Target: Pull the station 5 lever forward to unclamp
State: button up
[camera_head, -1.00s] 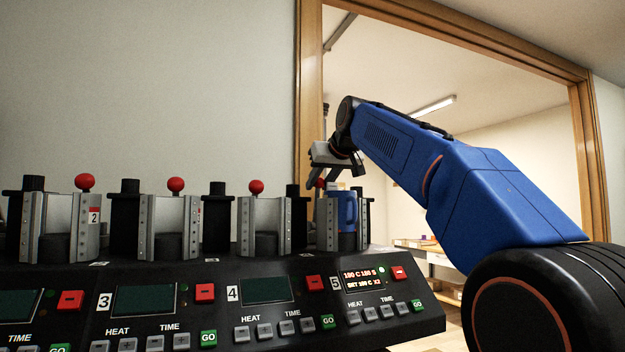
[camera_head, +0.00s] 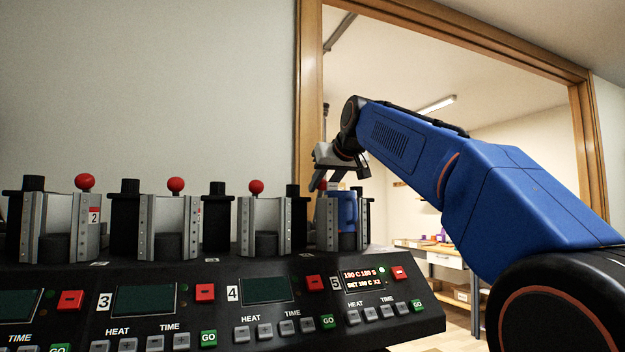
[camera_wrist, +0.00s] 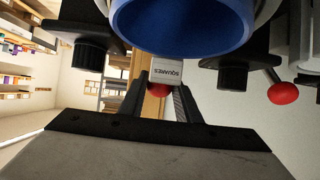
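The station 5 clamp (camera_head: 329,222) stands at the right end of the press with a blue mug (camera_head: 347,210) in it. The mug's open rim also shows large at the top of the wrist view (camera_wrist: 183,22). The station 5 lever's red knob (camera_wrist: 159,91) shows between my fingers in the wrist view; in the head view it is mostly hidden by a finger. My gripper (camera_head: 341,180) is above station 5, pointing down, with its fingers apart. The fingers also frame the knob in the wrist view (camera_wrist: 160,98). I cannot tell whether they touch it.
Other stations with red lever knobs (camera_head: 256,187) stand to the left. The control panel (camera_head: 255,291) slopes in front, and the station 5 display (camera_head: 364,281) is lit. A wooden frame (camera_head: 309,90) rises behind. A table (camera_head: 445,256) stands farther back on the right.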

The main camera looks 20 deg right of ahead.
jog(key=o, duration=0.3)
jog(key=shift+s+r, duration=0.3)
jog(key=shift+r, duration=0.7)
jog(key=shift+s+r, duration=0.3)
jog(key=shift+r, duration=0.65)
jog(key=shift+s+r, duration=0.3)
jog(key=shift+r, duration=0.7)
jog(key=shift+v, duration=3)
